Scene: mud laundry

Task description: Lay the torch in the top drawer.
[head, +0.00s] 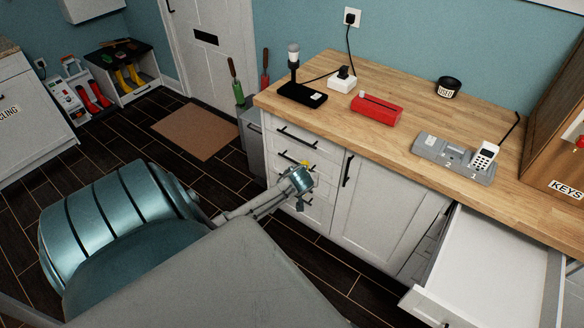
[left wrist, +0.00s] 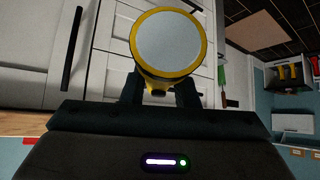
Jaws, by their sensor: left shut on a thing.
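The torch shows in the left wrist view as a yellow ring around a pale round face (left wrist: 168,45). In the head view only a small yellow part of the torch (head: 306,163) shows beyond my left gripper (head: 297,181). My left gripper, also in the left wrist view (left wrist: 159,92), is shut on the torch and holds it in the air in front of the closed drawer fronts. An open drawer (head: 490,268) juts out under the counter at the lower right; its visible inside is white and empty. My right gripper is not in view.
A cabinet door (head: 378,205) stands between the closed drawers and the open drawer.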

